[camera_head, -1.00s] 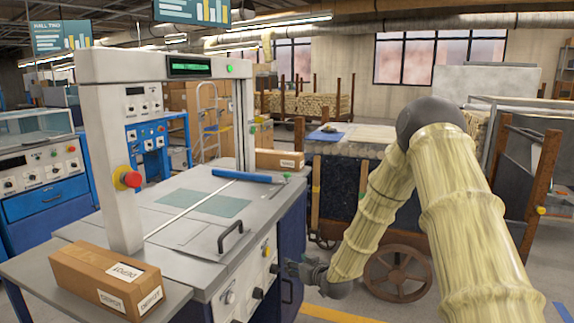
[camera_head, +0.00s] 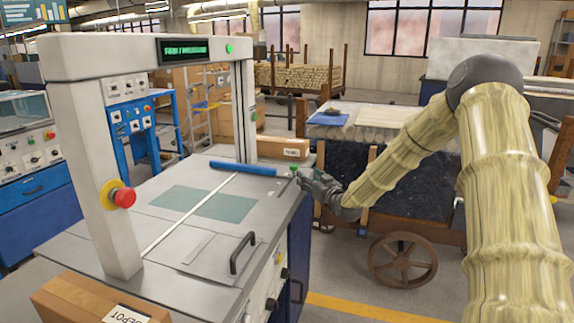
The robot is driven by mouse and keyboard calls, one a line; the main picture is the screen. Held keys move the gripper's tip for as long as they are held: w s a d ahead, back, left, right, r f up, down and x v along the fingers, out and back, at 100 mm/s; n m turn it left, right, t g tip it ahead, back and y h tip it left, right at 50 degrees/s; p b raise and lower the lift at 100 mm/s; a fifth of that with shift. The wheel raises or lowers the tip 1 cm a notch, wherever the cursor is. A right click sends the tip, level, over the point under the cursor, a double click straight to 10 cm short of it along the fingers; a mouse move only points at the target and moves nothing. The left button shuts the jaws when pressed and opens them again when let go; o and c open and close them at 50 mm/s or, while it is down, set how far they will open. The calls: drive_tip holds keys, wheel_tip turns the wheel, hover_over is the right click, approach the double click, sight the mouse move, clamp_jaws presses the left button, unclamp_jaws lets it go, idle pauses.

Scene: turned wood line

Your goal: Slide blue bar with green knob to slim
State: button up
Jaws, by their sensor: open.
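The blue bar (camera_head: 243,168) lies across the far part of the grey machine table (camera_head: 185,185), just in front of the far post. Its green knob (camera_head: 294,169) is at the bar's right end, near the table's right edge. My gripper (camera_head: 304,177) is at table height just right of the knob, pointing left toward it. The gripper is open. Its fingers are small and dark here, and I cannot tell whether they touch the knob. No marking that reads "slim" can be made out.
A white arch with a red stop button (camera_head: 124,197) spans the table's left side. A black handle (camera_head: 243,252) stands on the near right of the top. Cardboard boxes sit at the near left (camera_head: 95,300) and far end (camera_head: 283,148). A wheeled wooden cart (camera_head: 402,262) stands behind my arm.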

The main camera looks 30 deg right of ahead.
sight(296, 168)
drive_tip(key=w, duration=1.1)
drive_tip(key=shift+d+r+b, duration=0.1)
drive_tip(key=shift+r+b, duration=0.05)
drive_tip(key=shift+b, duration=0.25)
clamp_jaws()
